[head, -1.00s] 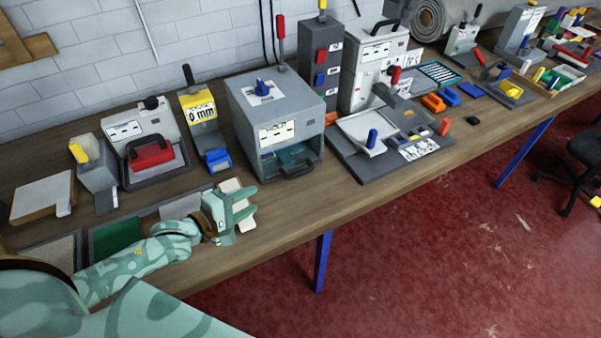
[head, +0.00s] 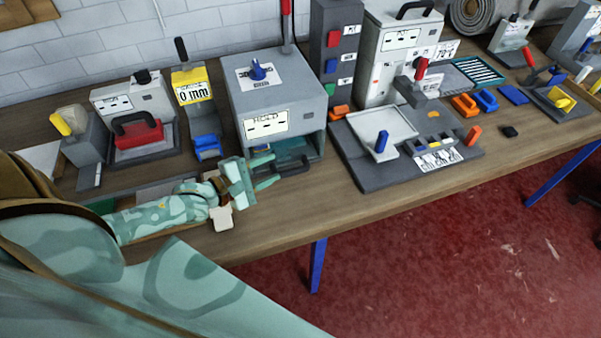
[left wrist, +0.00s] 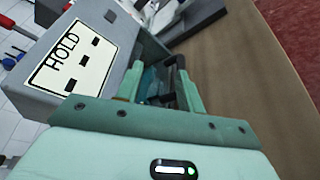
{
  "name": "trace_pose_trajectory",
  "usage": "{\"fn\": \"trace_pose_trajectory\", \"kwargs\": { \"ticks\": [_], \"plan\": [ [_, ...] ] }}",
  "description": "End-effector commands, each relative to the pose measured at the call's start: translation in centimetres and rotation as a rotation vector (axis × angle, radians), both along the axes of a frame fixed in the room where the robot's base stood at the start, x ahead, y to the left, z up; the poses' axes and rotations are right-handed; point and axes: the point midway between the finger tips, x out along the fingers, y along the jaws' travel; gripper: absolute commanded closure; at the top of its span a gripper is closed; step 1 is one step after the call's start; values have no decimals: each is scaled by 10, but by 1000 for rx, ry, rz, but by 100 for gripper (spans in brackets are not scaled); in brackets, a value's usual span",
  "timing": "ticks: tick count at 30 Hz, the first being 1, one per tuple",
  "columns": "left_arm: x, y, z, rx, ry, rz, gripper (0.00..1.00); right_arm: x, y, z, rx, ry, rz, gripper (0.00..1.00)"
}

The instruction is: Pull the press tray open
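The press (head: 277,98) is a grey box with a blue knob on top and a "HOLD" display on its front. The display also shows in the left wrist view (left wrist: 75,58). The teal press tray (head: 289,151) sits in the press's lower opening, with a dark handle (head: 294,167) at its front. My left gripper (head: 270,171) is open in front of the opening, just left of the handle. In the left wrist view its fingers are spread and point at the tray and handle (left wrist: 181,66); contact cannot be told. My right gripper is not in view.
Left of the press stand a yellow "0 mm" device (head: 194,93) and a machine with a red block (head: 139,134). Right of it is a dark-based station with a pale plate (head: 372,130). The bench top (head: 290,205) in front of the press is clear up to its edge.

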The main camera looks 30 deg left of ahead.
Motion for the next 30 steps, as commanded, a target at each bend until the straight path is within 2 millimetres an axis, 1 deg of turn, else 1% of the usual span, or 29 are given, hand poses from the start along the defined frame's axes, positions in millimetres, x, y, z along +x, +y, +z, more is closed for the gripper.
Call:
{"fn": "trace_pose_trajectory", "kwargs": {
  "ticks": [1, 5, 9, 14, 24, 27, 30],
  "plan": [
    [0, 0, -16, 0, 5, 0, 62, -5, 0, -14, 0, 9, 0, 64],
    [0, 0, -36, 1, 11, 0, 62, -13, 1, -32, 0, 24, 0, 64],
    [-1, 0, -53, 1, 16, -1, 62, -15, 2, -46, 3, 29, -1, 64],
    [5, -2, -58, 1, 17, 0, 62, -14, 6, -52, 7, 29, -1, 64],
    [54, -21, -70, 0, 17, -2, 62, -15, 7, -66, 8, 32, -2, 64],
    [64, -25, -71, 0, 17, -2, 62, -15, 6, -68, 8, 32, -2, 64],
    [67, -26, -72, 1, 19, -2, 62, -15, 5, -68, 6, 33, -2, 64]
  ]
}}
